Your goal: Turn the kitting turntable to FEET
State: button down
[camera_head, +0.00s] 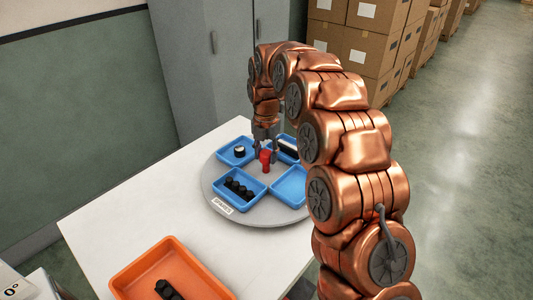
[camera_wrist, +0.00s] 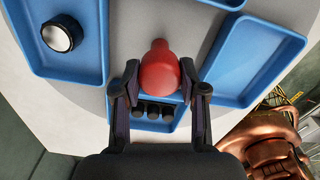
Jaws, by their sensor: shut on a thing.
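The round grey turntable (camera_head: 217,187) stands on a white table and carries several blue trays. A red knob (camera_head: 265,158) rises from its middle. My gripper (camera_head: 264,150) reaches down from above and is shut on the red knob, which also shows between the fingertips in the wrist view (camera_wrist: 159,72). One blue tray (camera_head: 240,203) at the front left holds several black cylinders (camera_head: 238,188). The back-left tray (camera_head: 223,157) holds a black part with a white top (camera_head: 239,151). The front-right tray (camera_head: 290,186) looks empty. A label (camera_head: 222,206) is on the turntable's front rim; its word is too small to read surely.
An orange bin (camera_head: 135,271) with dark parts sits at the table's front. The white table (camera_head: 110,205) is clear to the left. A grey cabinet (camera_head: 185,60) stands behind, and stacked cardboard boxes (camera_head: 375,45) stand at the back right.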

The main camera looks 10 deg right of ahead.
jog(key=shift+w+r, duration=0.1)
jog(key=c, duration=0.6)
grip_release()
jog(key=shift+c, duration=0.2)
notch_tip(320, 180, up, 12)
dwell(0.3)
